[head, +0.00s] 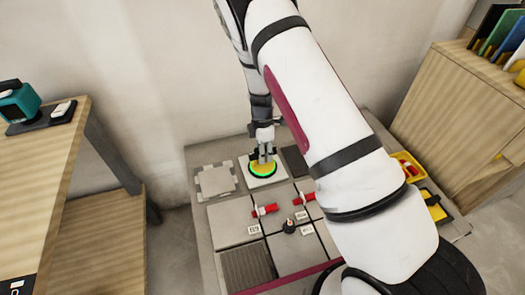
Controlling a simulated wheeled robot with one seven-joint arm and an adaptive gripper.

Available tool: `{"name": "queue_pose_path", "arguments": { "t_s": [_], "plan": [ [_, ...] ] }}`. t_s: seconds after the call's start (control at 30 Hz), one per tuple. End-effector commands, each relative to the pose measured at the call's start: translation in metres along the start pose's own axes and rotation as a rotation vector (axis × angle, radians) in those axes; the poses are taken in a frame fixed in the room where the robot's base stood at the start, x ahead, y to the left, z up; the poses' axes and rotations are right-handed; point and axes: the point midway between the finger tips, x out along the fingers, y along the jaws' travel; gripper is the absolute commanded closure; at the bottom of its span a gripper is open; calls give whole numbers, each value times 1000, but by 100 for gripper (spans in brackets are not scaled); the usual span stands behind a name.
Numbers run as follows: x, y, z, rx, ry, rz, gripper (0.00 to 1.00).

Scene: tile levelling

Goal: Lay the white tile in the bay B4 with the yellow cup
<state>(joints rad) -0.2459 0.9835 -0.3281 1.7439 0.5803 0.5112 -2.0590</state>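The yellow cup (263,167), ringed in bright green, sits on the white tile (255,183) at the back middle of the low work table. My gripper (263,158) reaches down from above and its fingers close around the top of the cup. The tile looks flat, and I see no clear gap under it. Bays with grey slabs lie in front of the tile. Small white labels (254,229) mark some joints, but their print is too small to read, so I cannot tell which bay is B4. My arm hides the right part of the bays.
Red clips (265,210) and a small dark knob (289,227) stand up along the joints. A grey stack of tiles (215,181) lies left of the white tile. A dark ribbed panel (247,266) lies front left. Yellow bins (434,205) are at the right.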

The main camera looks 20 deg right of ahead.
Motion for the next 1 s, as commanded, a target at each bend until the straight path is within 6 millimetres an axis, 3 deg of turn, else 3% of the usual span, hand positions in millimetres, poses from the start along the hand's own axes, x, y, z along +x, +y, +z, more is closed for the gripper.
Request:
{"name": "queue_pose_path", "arguments": {
  "t_s": [0.23, 0.37, 0.8, 1.0],
  "plan": [
    [-1, -1, 0, 0, 0, -1, 58],
    [-11, 0, 0, -1, 0, 1, 58],
    [-95, 0, 0, 0, 1, 3, 58],
    [-116, 0, 0, 0, 1, 0, 58]
  ]
}}
